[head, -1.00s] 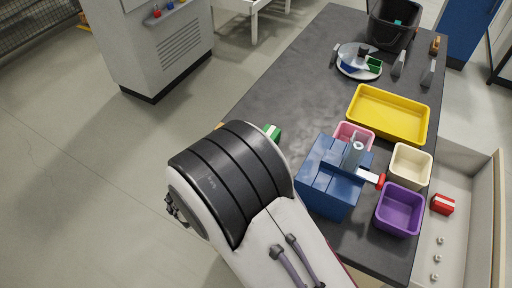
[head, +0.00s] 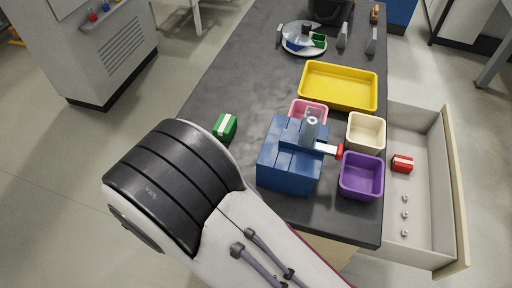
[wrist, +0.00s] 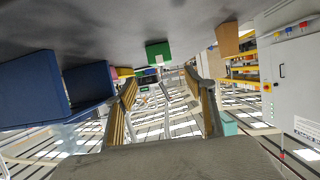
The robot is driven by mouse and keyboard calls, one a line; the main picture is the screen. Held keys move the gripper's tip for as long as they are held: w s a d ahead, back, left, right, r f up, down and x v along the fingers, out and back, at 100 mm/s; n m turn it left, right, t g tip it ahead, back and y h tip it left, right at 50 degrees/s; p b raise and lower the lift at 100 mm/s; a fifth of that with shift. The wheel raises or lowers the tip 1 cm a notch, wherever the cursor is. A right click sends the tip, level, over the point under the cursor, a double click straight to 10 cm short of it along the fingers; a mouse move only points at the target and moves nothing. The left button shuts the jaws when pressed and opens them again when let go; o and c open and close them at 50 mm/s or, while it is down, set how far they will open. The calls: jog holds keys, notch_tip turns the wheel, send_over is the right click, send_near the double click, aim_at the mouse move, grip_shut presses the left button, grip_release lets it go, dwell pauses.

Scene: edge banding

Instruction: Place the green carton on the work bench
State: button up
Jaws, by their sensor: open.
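The green carton (head: 225,126), with a pale stripe on top, rests on the dark work bench (head: 222,88) near its left edge, just beyond my arm. In the wrist view, which looks upside down, the green carton (wrist: 158,54) sits against the bench surface at the top centre. My gripper (wrist: 163,84) shows there with its two fingers spread wide and nothing between them. The carton appears beyond the fingertips, apart from them. In the head view my gripper is hidden behind my arm.
A blue vise (head: 292,160) stands right of the carton, with pink (head: 309,108), cream (head: 366,131) and purple (head: 361,178) bins and a yellow tray (head: 338,86) near it. An open drawer (head: 424,190) holds a red carton (head: 402,164). Bench left of the tray is clear.

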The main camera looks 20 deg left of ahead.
jog(key=shift+w+r, duration=0.3)
jog(key=shift+w, duration=0.05)
jog(key=w+d+r+g+y, duration=0.2)
jog(key=w+d+r+y, duration=0.15)
jog(key=r, duration=0.45)
jog(key=w+d+r+g+y, duration=0.15)
jog(key=w+d+r, duration=0.3)
jog(key=r, duration=0.45)
jog(key=s+d+r+n+g, duration=0.1)
jog(key=d+r, duration=0.2)
jog(key=d, duration=0.3)
jog(key=s+d+r, duration=0.2)
jog(key=d+r, duration=0.1)
jog(key=d, duration=0.2)
jog(key=s+d+f+g+h, duration=0.1)
jog(key=s+d+h, duration=0.1)
jog(key=s+d, duration=0.8)
jog(key=s+d+f+m+g+h, duration=0.1)
jog(key=s+d+f+g+h, duration=0.1)
jog(key=s+d, duration=0.8)
jog(key=d+h, duration=0.1)
jog(key=d, duration=0.6)
jog(key=shift+s, duration=0.4)
jog(key=shift+g, duration=0.25)
